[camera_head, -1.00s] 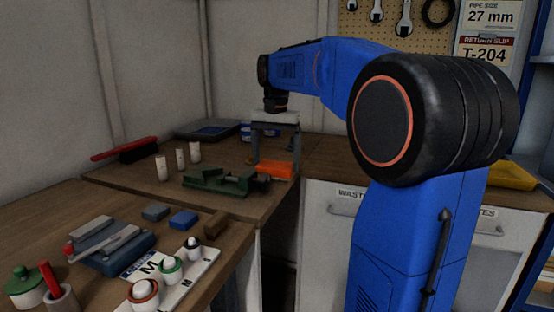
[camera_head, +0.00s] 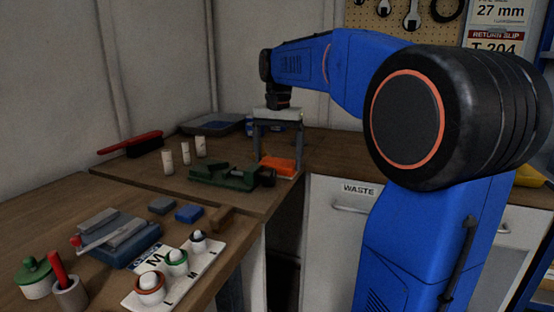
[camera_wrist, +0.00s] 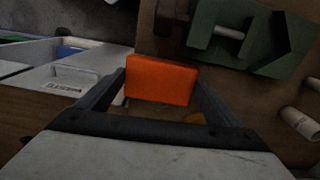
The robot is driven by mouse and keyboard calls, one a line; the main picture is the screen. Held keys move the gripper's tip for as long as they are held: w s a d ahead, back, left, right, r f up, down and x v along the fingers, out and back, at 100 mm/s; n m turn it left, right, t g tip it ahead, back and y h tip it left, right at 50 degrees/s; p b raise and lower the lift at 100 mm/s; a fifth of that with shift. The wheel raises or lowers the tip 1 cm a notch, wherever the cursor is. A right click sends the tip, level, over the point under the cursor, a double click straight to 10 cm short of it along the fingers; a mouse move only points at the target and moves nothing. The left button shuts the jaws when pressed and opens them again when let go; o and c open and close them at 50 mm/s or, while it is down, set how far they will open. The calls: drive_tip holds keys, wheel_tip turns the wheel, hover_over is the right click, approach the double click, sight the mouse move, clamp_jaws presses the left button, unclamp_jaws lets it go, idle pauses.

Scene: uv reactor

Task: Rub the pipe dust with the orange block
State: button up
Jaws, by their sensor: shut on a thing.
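My gripper (camera_head: 278,160) points down, its two fingers on either side of the orange block (camera_head: 280,166). In the wrist view the block (camera_wrist: 162,80) sits between the fingertips. In the head view it is at the bench edge, just right of the green vise (camera_head: 225,177); I cannot tell whether it touches the bench. The vise also shows at the top of the wrist view (camera_wrist: 265,40), with a pale rod-like piece in it. Several short pale cylinders, perhaps pipe pieces, stand left of the vise, one of them here (camera_head: 168,161). No dust can be made out.
A red-handled brush (camera_head: 135,144) and a grey tray (camera_head: 212,124) lie at the back. The near bench holds a blue box with grey bars (camera_head: 115,240), small blocks (camera_head: 189,213) and a white lettered board (camera_head: 212,248). A white WASTE drawer (camera_head: 345,208) is below right.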

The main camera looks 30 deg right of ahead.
drive_tip(key=shift+w+d+f, duration=0.1)
drive_tip(key=shift+w+d, duration=1)
drive_tip(key=shift+d, duration=0.3)
drive_tip(key=shift+w+d+f, duration=0.1)
drive_tip(key=shift+w+d, duration=0.95)
drive_tip(key=shift+d, duration=0.35)
drive_tip(key=shift+r, duration=0.15)
drive_tip(key=shift+r, duration=2.95)
wheel_tip(320, 180, up, 3)
